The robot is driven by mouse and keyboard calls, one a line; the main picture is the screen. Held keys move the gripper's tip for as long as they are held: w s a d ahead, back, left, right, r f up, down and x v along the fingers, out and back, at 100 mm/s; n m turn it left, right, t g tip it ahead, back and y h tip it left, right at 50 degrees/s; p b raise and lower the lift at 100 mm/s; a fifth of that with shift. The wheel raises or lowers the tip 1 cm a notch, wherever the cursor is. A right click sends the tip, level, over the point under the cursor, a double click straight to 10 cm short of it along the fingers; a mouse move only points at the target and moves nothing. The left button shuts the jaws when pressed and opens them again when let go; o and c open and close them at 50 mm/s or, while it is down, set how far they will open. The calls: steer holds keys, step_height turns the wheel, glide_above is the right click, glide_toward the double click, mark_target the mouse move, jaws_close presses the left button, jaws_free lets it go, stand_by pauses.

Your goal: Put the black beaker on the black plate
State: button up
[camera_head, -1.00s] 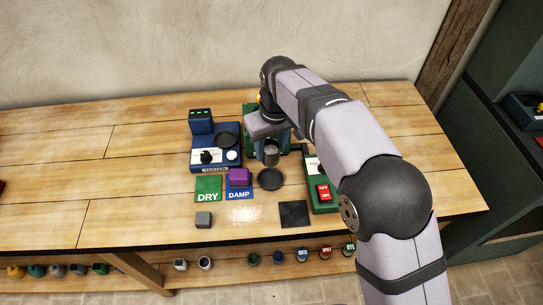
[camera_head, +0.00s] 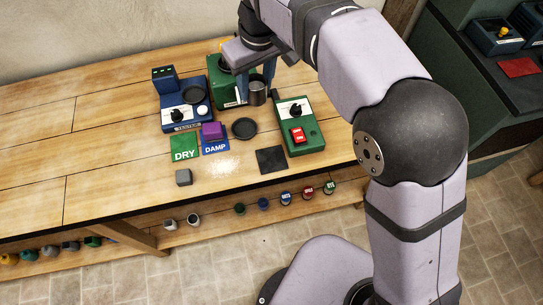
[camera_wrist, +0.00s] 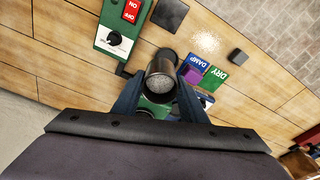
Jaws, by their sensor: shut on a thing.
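The black beaker (camera_head: 257,93) is dark and cylindrical, with grainy grey contents visible from above in the wrist view (camera_wrist: 160,82). My gripper (camera_head: 257,84) is shut on it, one finger on each side, and it looks upright. The round black plate (camera_head: 244,129) lies on the table, in front of and slightly left of the beaker in the head view. It appears empty there. In the wrist view the beaker partly hides the plate (camera_wrist: 168,54). The beaker and plate are apart in the head view.
A blue tester (camera_head: 185,110) with a dark pan stands left, and a green switch box (camera_head: 300,128) right. A green machine (camera_head: 228,90) is behind. A purple block (camera_head: 211,130), DRY card (camera_head: 184,147), DAMP card (camera_head: 215,146), flat black square (camera_head: 271,160) and grey block (camera_head: 183,177) lie nearby.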

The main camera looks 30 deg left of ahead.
steer(key=s+d+f, duration=0.5)
steer(key=d+f, duration=0.2)
steer(key=d, duration=0.1)
steer(key=shift+n, duration=0.3)
steer(key=shift+w+a+f+p, duration=0.2)
steer(key=shift+f+p, duration=0.2)
steer(key=shift+f, duration=1.4)
steer(key=shift+w+a+f+p, duration=0.1)
steer(key=shift+a+f+p, duration=0.25)
steer(key=shift+f, duration=1.4)
steer(key=shift+w+a+f+p, duration=0.1)
steer(key=shift+f+p, duration=0.4)
steer(key=shift+f, duration=1.3)
steer(key=shift+f, duration=0.1)
steer(key=o, duration=0.7)
steer(key=shift+f, duration=0.15)
steer(key=o, duration=0.4)
